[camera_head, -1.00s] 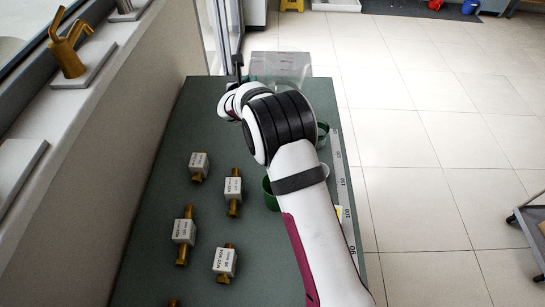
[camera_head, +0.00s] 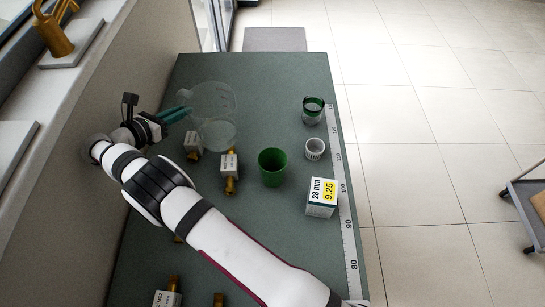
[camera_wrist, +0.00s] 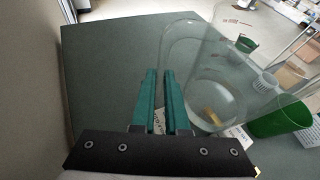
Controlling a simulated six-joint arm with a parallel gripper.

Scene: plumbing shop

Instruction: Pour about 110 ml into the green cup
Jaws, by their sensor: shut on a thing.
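The green cup (camera_head: 272,168) stands upright on the dark green bench, right of the middle. It also shows at the right of the wrist view (camera_wrist: 284,119). A clear jug (camera_head: 212,103) is left of and beyond the cup. My gripper (camera_head: 184,113) reaches it from the left, its teal fingers (camera_wrist: 167,88) shut on the jug's near side, probably the handle. The jug appears raised over the bench, apart from the cup. I cannot make out any liquid level in it, and the cup's inside looks dark.
Tagged brass fittings (camera_head: 229,166) lie at the left. A wall and sill bound the left side.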

